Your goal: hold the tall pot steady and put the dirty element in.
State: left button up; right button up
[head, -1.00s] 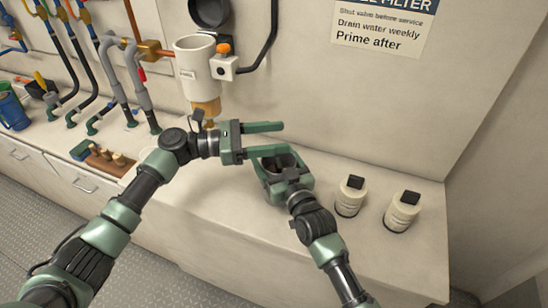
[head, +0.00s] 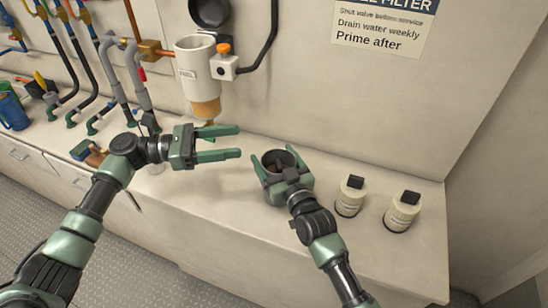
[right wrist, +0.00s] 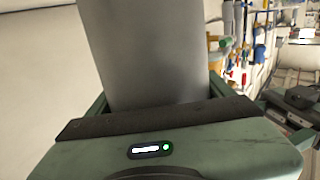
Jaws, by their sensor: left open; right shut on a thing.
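The tall pot (head: 293,158) stands on the pale counter; its grey wall fills the middle of the right wrist view (right wrist: 155,50). My right gripper (head: 281,168) is shut on the pot, with a finger on either side of it. Something dark brown shows inside the pot's mouth, perhaps the dirty element, but it is too small and shaded to be sure. My left gripper (head: 239,142) is open and empty, to the left of the pot and apart from it, its fingers pointing right.
A white filter housing (head: 196,62) with an amber bowl (head: 207,108) hangs on the wall behind my left gripper. Two cream canisters with black caps (head: 351,197) (head: 403,212) stand right of the pot. Hoses and valves (head: 110,70) line the wall at left. The counter's front right is clear.

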jog(key=o, duration=1.5)
jog(key=shift+c, duration=0.2)
jog(key=shift+s, duration=0.1)
jog(key=v, duration=1.2)
jog(key=shift+c, duration=1)
jog(key=s+d+r+p, duration=0.2)
jog(key=s+d+p, duration=0.1)
jog(key=s, duration=0.3)
jog(key=shift+p, duration=0.7)
